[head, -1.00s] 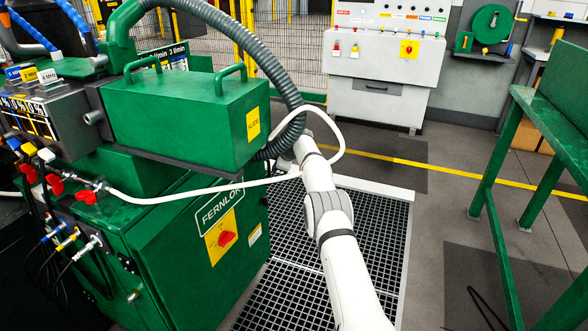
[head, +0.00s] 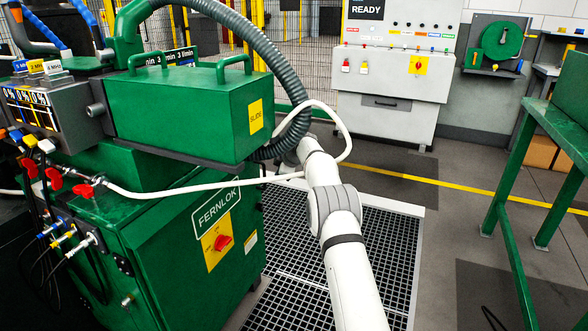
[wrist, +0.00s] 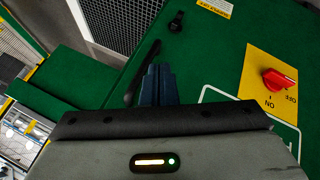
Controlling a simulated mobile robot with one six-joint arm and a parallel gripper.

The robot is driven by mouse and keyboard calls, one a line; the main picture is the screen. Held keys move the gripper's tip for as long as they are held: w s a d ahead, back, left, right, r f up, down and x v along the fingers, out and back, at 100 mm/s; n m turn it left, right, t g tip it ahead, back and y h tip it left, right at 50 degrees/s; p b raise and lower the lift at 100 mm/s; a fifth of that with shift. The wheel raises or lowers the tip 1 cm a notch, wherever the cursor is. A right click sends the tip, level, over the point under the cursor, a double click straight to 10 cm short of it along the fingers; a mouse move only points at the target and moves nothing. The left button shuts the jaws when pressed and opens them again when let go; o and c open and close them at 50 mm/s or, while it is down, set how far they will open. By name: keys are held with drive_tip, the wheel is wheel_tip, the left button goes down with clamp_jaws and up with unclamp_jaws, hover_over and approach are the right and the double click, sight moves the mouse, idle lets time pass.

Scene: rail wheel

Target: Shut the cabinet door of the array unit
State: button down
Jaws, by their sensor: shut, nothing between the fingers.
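The green cabinet of the array unit (head: 165,265) stands at left in the head view, with a FERNLOK plate and a red switch (head: 223,243) on its face. In the wrist view, that face (wrist: 215,55) fills the right, with the red switch (wrist: 278,80) upside down. A green panel (wrist: 65,85) lies at left there; I cannot tell surely whether it is the door. My gripper (wrist: 158,70) is shut and empty, its dark fingers in front of the green face beside a slanted black bar (wrist: 143,72). A black knob (wrist: 176,21) sits beyond. In the head view the gripper is hidden.
A white hose (head: 200,188) and grey corrugated hose (head: 262,55) hang near my arm. A floor grating (head: 385,240) lies right of the cabinet. A green bench frame (head: 505,190) stands at right, a grey console (head: 393,75) behind. Floor between them is clear.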

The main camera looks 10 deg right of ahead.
drive_tip(key=s+d+r+m+p, duration=0.1)
drive_tip(key=s+d+r+p, duration=0.1)
drive_tip(key=s+r, duration=0.35)
drive_tip(key=s+d+r+p, duration=0.2)
drive_tip(key=s+r, duration=0.1)
drive_tip(key=r, duration=0.6)
drive_tip(key=s+a+r+m+g+h+p, duration=0.1)
drive_tip(key=s+r+m+p, duration=0.3)
drive_tip(key=s+r, duration=0.5)
drive_tip(key=s+a+r+m+g+h+p, duration=0.1)
drive_tip(key=s+r+m+p, duration=0.3)
drive_tip(key=s, duration=0.9)
drive_tip(key=s+m+g+h+p, duration=0.1)
drive_tip(key=s+m+p, duration=0.5)
drive_tip(key=s, duration=2.4)
drive_tip(key=shift+s+d+r+g+h+p, duration=0.15)
drive_tip(key=shift+s+r+g+h+p, duration=0.2)
drive_tip(key=shift+p, duration=0.7)
